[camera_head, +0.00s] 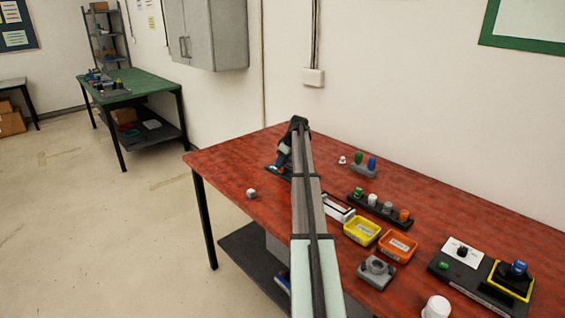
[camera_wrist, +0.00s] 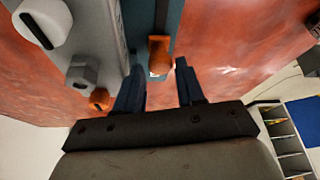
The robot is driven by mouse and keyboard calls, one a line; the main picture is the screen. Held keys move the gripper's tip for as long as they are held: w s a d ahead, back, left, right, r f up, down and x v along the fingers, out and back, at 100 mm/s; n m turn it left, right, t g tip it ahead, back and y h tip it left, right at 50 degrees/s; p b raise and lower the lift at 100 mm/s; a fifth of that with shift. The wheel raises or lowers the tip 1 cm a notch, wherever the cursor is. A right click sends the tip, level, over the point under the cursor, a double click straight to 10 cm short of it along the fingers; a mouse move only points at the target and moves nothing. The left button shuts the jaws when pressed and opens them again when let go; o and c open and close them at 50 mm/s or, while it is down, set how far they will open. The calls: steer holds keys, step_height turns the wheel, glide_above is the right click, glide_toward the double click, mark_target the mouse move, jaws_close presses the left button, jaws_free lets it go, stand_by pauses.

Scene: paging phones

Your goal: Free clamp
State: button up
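My gripper (camera_wrist: 159,70) is open in the wrist view, with its two dark blue fingers apart. An orange lever-like part (camera_wrist: 159,50) stands in line with the gap between the fingertips, on a blue-grey base (camera_wrist: 170,15). I cannot tell whether the fingers reach around it, and no contact shows. This looks like part of the clamp. In the head view, my arm reaches to a dark fixture with a blue base (camera_head: 276,169) at the table's far left end. My arm hides much of that fixture and the gripper there.
Beside the lever is a grey body (camera_wrist: 95,25) with a white knob (camera_wrist: 45,22), a hex nut (camera_wrist: 82,73) and an orange piece (camera_wrist: 98,99).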

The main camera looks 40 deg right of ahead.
steer(key=v, duration=1.3)
steer(key=shift+r, duration=0.4)
